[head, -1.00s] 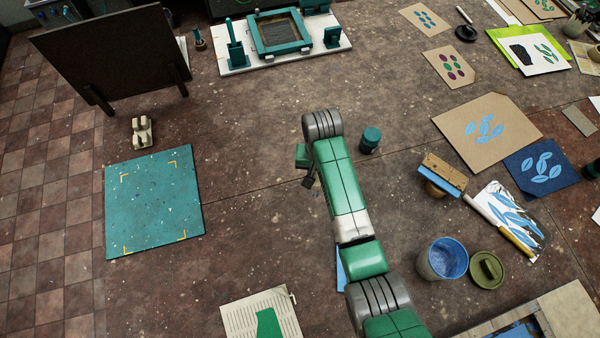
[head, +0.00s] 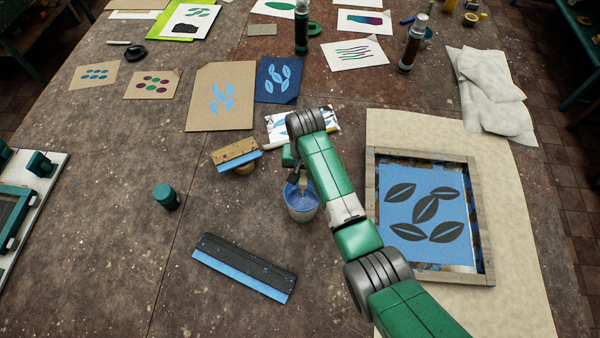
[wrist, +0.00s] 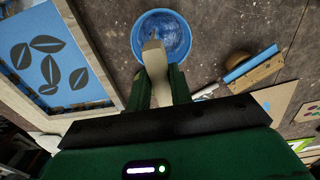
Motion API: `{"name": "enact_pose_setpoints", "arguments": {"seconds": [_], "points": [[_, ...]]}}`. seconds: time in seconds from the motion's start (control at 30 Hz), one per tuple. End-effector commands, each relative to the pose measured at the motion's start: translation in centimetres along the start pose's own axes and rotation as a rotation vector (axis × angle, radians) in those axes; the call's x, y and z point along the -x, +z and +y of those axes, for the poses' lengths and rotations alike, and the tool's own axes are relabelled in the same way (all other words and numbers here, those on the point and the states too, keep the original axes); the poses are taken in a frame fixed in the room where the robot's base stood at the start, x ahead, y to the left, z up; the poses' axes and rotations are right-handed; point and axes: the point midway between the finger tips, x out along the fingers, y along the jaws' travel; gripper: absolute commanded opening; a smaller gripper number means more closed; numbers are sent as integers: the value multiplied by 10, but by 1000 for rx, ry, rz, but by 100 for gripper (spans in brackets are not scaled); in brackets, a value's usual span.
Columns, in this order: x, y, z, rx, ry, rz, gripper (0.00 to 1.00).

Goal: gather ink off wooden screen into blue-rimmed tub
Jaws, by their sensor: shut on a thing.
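The wooden screen (head: 483,225) lies flat at the right of the head view, its mesh blue with dark leaf shapes and smears at the edges. It also shows at the upper left of the wrist view (wrist: 88,70). The blue-rimmed tub (head: 302,212), with blue ink inside, stands left of the screen; it is at the top of the wrist view (wrist: 183,35). My gripper (head: 293,172) is over the tub, shut on a pale, flat-handled tool (wrist: 155,62). The tool points into the tub's mouth. Its far end is hidden, and I cannot tell whether it touches ink.
A black and blue squeegee (head: 243,268) lies in front of the tub to the left. A wooden-backed squeegee (head: 236,153) rests behind it, and a teal-lidded jar (head: 166,197) stands farther left. A crumpled white cloth (head: 490,90) lies behind the screen. The table between jar and squeegee is clear.

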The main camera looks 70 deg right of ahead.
Motion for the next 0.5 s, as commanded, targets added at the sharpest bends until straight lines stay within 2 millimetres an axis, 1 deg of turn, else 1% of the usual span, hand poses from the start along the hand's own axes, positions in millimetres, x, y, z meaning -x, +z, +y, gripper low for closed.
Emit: {"name": "enact_pose_setpoints", "arguments": {"seconds": [0.13,0.27,0.5], "points": [[-1,0,0,0,0,0,0],[-8,0,0,0,0,0,0],[-32,0,0,1,0,0,0]]}}
